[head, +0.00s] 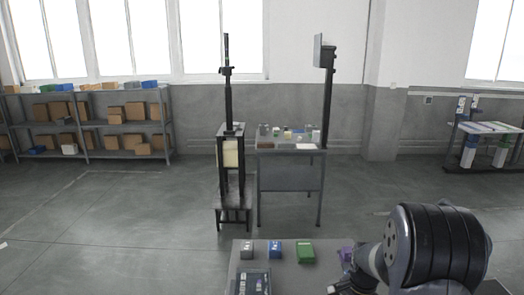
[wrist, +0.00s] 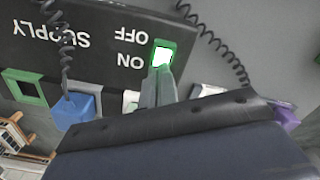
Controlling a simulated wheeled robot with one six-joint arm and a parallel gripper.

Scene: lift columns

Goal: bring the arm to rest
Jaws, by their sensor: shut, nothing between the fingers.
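My gripper (wrist: 162,74) shows in the wrist view with its two grey fingers shut together and nothing between them. Its tips are at the lower edge of a lit green switch (wrist: 161,54) on a dark panel (wrist: 100,38). I cannot tell whether they touch it. The panel's lettering, ON, OFF and SUPPLY, appears upside down. In the head view my arm is bent at the lower right, and the fingers are not visible there.
A blue block (wrist: 76,110) is near the fingers. In the head view, blue (head: 275,250) and green (head: 306,253) blocks stand on a grey bench (head: 240,262). A table (head: 290,151) and a shelf (head: 87,126) stand farther back; the floor left is clear.

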